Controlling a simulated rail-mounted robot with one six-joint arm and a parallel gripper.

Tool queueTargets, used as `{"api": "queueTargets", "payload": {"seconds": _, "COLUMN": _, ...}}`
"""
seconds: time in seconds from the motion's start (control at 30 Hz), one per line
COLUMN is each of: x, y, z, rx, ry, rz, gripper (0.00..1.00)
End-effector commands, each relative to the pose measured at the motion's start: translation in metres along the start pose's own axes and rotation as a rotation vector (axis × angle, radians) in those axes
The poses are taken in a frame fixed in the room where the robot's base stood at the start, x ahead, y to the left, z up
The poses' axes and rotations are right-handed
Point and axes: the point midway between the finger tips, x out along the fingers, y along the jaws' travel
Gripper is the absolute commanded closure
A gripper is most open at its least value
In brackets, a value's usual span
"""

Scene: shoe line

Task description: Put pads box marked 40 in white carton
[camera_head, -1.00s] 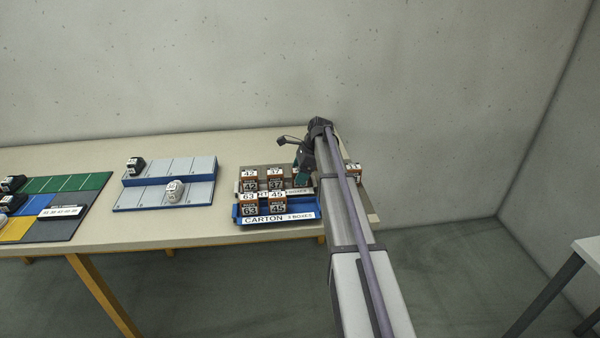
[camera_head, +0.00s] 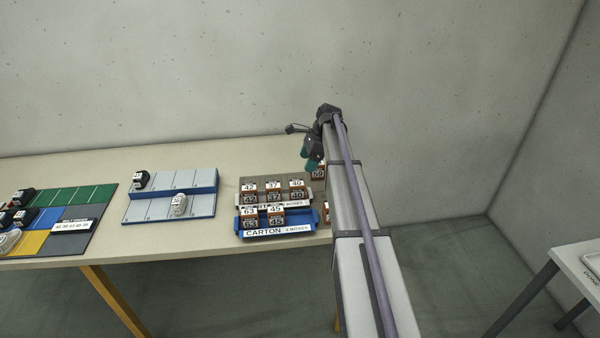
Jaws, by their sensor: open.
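The pads box marked 40 (camera_head: 297,188) is in the back carton's right slot, beside boxes marked 42 (camera_head: 249,191) and 37 (camera_head: 273,190). That white carton's front strip (camera_head: 298,204) is partly covered by the boxes in the blue carton, so its lettering is only partly readable. My gripper (camera_head: 309,166) is open, to the right of and above the box marked 40, apart from it. Its teal fingers are close to another box (camera_head: 318,173), whose number looks like 50. Whether they touch is not clear.
A blue carton (camera_head: 279,232) in front holds boxes marked 63 (camera_head: 249,219) and 45 (camera_head: 276,215). Another box (camera_head: 326,211) is partly hidden by my arm. A blue-and-grey rack (camera_head: 200,182) and a coloured mat (camera_head: 83,200) with shoes are left. Bare table lies between.

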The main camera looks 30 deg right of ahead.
Motion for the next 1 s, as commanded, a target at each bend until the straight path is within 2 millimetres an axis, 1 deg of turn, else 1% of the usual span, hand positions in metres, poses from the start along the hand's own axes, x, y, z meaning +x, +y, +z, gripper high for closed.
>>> {"api": "queueTargets", "payload": {"seconds": 0.03, "x": 0.008, "y": 0.023, "z": 0.016, "rx": -0.074, "ry": 0.014, "rz": 0.010, "gripper": 0.26}}
{"api": "queueTargets", "payload": {"seconds": 0.07, "x": 0.014, "y": 0.040, "z": 0.029, "rx": -0.149, "ry": 0.028, "rz": 0.018, "gripper": 0.26}}
{"api": "queueTargets", "payload": {"seconds": 0.13, "x": 0.031, "y": 0.097, "z": 0.064, "rx": -0.399, "ry": 0.075, "rz": 0.051, "gripper": 0.26}}
{"api": "queueTargets", "payload": {"seconds": 0.17, "x": 0.038, "y": 0.127, "z": 0.080, "rx": -0.533, "ry": 0.099, "rz": 0.070, "gripper": 0.26}}
{"api": "queueTargets", "payload": {"seconds": 0.2, "x": 0.047, "y": 0.169, "z": 0.100, "rx": -0.725, "ry": 0.130, "rz": 0.101, "gripper": 0.26}}
{"api": "queueTargets", "payload": {"seconds": 0.23, "x": 0.053, "y": 0.200, "z": 0.113, "rx": -0.874, "ry": 0.152, "rz": 0.128, "gripper": 0.26}}
{"api": "queueTargets", "payload": {"seconds": 0.27, "x": 0.058, "y": 0.231, "z": 0.123, "rx": -1.021, "ry": 0.173, "rz": 0.157, "gripper": 0.26}}
{"api": "queueTargets", "payload": {"seconds": 0.3, "x": 0.063, "y": 0.269, "z": 0.134, "rx": -1.208, "ry": 0.197, "rz": 0.197, "gripper": 0.26}}
{"api": "queueTargets", "payload": {"seconds": 0.4, "x": 0.068, "y": 0.341, "z": 0.146, "rx": -1.588, "ry": 0.237, "rz": 0.294, "gripper": 0.26}}
{"api": "queueTargets", "payload": {"seconds": 0.43, "x": 0.069, "y": 0.355, "z": 0.148, "rx": -1.668, "ry": 0.244, "rz": 0.317, "gripper": 0.26}}
{"api": "queueTargets", "payload": {"seconds": 0.5, "x": 0.069, "y": 0.371, "z": 0.150, "rx": -1.787, "ry": 0.253, "rz": 0.352, "gripper": 0.26}}
{"api": "queueTargets", "payload": {"seconds": 0.53, "x": 0.069, "y": 0.374, "z": 0.150, "rx": -1.813, "ry": 0.255, "rz": 0.360, "gripper": 0.26}}
{"api": "queueTargets", "payload": {"seconds": 0.67, "x": 0.070, "y": 0.370, "z": 0.151, "rx": -1.828, "ry": 0.255, "rz": 0.365, "gripper": 0.26}}
{"api": "queueTargets", "payload": {"seconds": 1.0, "x": 0.070, "y": 0.369, "z": 0.151, "rx": -1.823, "ry": 0.254, "rz": 0.363, "gripper": 0.26}}
